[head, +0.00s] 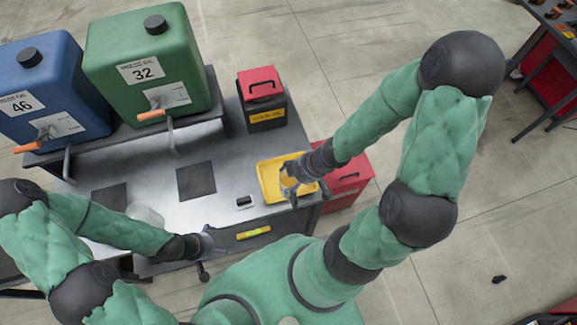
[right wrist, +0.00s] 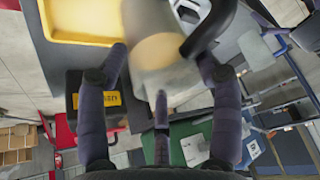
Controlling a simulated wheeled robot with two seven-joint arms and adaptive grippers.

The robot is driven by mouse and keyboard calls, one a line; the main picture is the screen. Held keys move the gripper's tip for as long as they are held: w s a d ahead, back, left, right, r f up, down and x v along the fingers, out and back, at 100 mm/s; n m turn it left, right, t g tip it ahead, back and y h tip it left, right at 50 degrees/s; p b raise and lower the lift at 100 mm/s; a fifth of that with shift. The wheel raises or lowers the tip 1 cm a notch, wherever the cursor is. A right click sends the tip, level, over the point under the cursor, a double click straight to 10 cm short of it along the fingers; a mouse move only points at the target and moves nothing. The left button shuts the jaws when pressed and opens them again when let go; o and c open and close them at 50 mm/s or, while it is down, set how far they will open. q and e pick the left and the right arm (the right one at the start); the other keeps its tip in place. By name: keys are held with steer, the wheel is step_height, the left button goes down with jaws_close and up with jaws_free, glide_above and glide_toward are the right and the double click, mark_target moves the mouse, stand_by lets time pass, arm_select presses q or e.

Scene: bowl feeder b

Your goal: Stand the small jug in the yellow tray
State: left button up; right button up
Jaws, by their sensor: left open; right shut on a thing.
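The small jug (right wrist: 165,50) is translucent and pale, with a yellowish band and what looks like a dark handle. In the right wrist view it is between the fingers of my right gripper (right wrist: 163,68), which is shut on it. In the head view my right gripper (head: 289,184) is over the yellow tray (head: 268,197), largely hiding the jug. The tray also shows at upper left in the right wrist view (right wrist: 85,38). I cannot tell whether the jug touches the tray. My left gripper (head: 212,243) is open and empty at the table's front edge.
A green canister (head: 140,95) and a blue canister (head: 45,110) stand on a raised shelf at the back left. A black box with a red lid (head: 262,112) stands behind the tray. A translucent container (head: 145,214) is behind my left arm. Two dark squares mark the table.

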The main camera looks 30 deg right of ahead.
steer(key=w+d+f+b, duration=0.3)
steer(key=w+f, duration=0.5)
steer(key=f, duration=0.3)
steer(key=shift+w+d+b, duration=0.3)
steer(key=shift+w+d, duration=0.1)
steer(key=shift+d, duration=0.2)
steer(key=shift+f, duration=0.15)
steer(key=o, duration=1.5)
steer(key=shift+o, duration=0.2)
steer(key=p+v, duration=0.8)
steer(key=v, duration=0.4)
steer(key=shift+p, duration=0.35)
